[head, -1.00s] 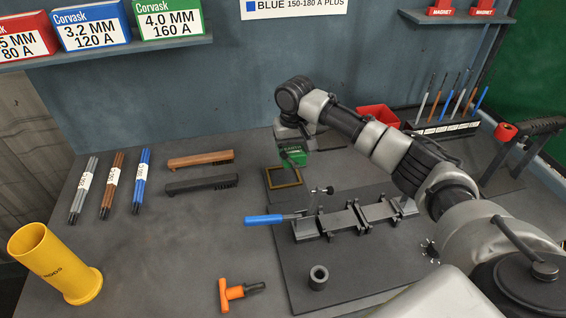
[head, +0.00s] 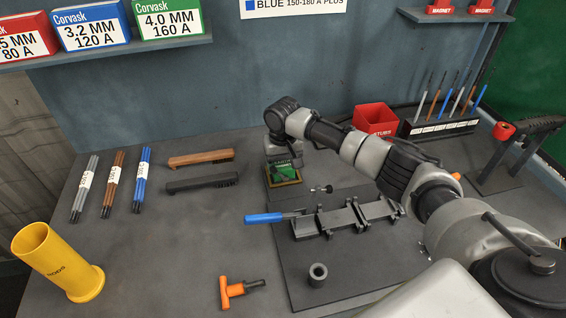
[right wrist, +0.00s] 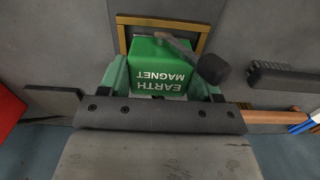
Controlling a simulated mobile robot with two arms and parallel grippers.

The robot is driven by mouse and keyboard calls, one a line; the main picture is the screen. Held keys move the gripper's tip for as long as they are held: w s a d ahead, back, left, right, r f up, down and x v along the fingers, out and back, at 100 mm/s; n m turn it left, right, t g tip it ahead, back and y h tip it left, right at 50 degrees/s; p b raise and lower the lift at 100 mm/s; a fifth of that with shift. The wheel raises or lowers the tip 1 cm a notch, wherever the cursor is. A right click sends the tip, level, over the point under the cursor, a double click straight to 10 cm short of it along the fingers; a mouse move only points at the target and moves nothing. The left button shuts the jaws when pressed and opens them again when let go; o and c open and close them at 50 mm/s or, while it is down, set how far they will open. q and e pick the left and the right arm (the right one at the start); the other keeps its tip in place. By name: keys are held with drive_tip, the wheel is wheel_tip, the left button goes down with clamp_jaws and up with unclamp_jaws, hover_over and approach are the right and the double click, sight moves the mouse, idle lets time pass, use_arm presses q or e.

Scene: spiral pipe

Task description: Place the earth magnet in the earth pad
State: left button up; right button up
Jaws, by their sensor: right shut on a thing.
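The earth magnet is a green block with white lettering, seen in the right wrist view (right wrist: 160,68) and in the head view (head: 281,171). The earth pad is a brass-coloured square frame, seen in the head view (head: 287,184) and in the right wrist view (right wrist: 123,37). My right gripper (right wrist: 162,80) is shut on the magnet, with a green finger on each side. The magnet is low at the pad and covers much of it; I cannot tell whether it touches the surface. A dark lever with a black knob sticks out from the magnet. My left gripper is not in view.
A clamp fixture (head: 345,220) with a blue-handled tool (head: 264,218) lies just in front of the pad. Two brushes (head: 200,158) lie left of it. A red bin (head: 375,119) and a rod rack (head: 437,128) stand to the right.

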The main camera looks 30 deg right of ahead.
sight(283, 164)
drive_tip(key=o, duration=1.4)
wheel_tip(283, 164, up, 12)
drive_tip(key=shift+r+b, duration=0.15)
drive_tip(key=shift+b, duration=0.35)
